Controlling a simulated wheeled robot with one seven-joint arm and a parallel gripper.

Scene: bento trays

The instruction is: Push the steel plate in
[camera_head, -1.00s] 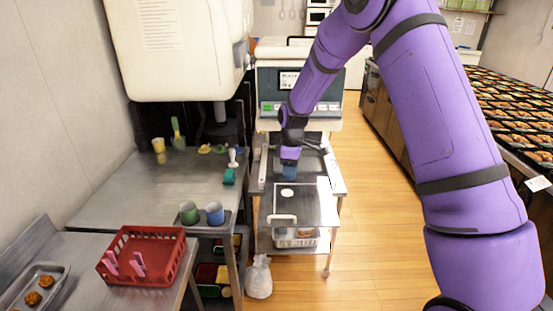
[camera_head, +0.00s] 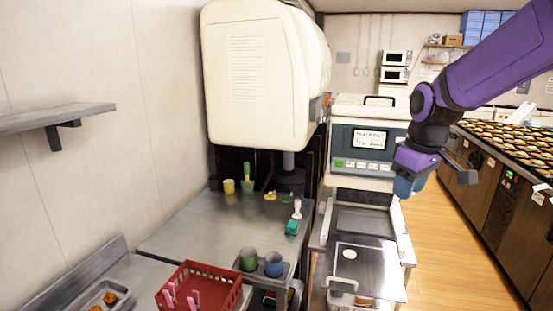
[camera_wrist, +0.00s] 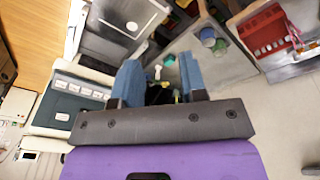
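The steel plate (camera_head: 366,270), flat with a white round mark and a handle at its near edge, sticks out toward me on the steel cart below the machine. It also shows in the wrist view (camera_wrist: 122,20) at the top, upside down. My gripper (camera_head: 404,187) hangs in the air to the right of the machine's front, above and apart from the plate. In the wrist view my gripper (camera_wrist: 159,60) has its two blue fingers spread with nothing held between them.
The machine (camera_head: 365,150) with a screen and buttons stands behind the plate. A counter of bento trays (camera_head: 510,140) is at right. Wooden floor (camera_head: 440,240) is free between.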

